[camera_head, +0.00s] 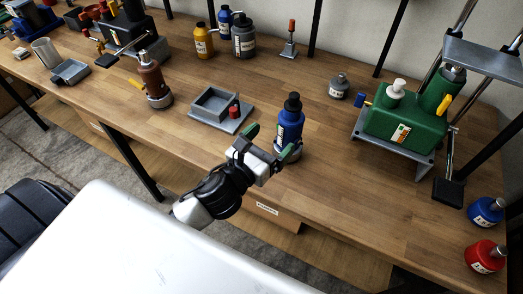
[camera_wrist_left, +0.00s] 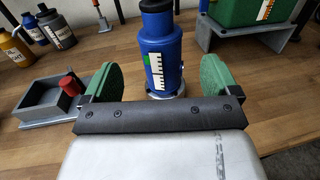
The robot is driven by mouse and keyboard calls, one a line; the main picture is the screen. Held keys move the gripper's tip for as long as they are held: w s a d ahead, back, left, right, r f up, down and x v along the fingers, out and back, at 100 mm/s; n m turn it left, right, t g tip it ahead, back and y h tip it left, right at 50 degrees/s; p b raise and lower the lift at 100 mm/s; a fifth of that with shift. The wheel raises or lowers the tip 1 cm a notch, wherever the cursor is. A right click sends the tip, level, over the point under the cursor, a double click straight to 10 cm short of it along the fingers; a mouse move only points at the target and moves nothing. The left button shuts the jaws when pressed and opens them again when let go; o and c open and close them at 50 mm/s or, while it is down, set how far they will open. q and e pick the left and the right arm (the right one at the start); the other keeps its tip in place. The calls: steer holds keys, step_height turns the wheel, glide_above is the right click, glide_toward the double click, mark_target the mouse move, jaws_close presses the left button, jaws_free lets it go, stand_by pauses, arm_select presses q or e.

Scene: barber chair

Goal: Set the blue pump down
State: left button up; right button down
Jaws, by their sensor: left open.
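The blue pump (camera_head: 290,122) is a blue bottle-shaped body with a black top and a white label. It stands upright on the wooden table in the head view, on a grey round base. My left gripper (camera_head: 271,146) is at its near side, with its green fingertips spread apart. In the left wrist view the pump (camera_wrist_left: 163,50) stands between the two open green fingers (camera_wrist_left: 155,82), with a gap on each side. My right gripper does not show in either view.
A grey tray with a red knob (camera_head: 222,109) lies left of the pump. A green machine on a grey stand (camera_head: 405,130) is to the right. A brown pump (camera_head: 153,82) stands further left. Blue (camera_head: 486,211) and red (camera_head: 485,256) bottles stand at right. Table between is clear.

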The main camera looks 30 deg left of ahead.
arm_select(q)
steer(key=shift+v, duration=1.65)
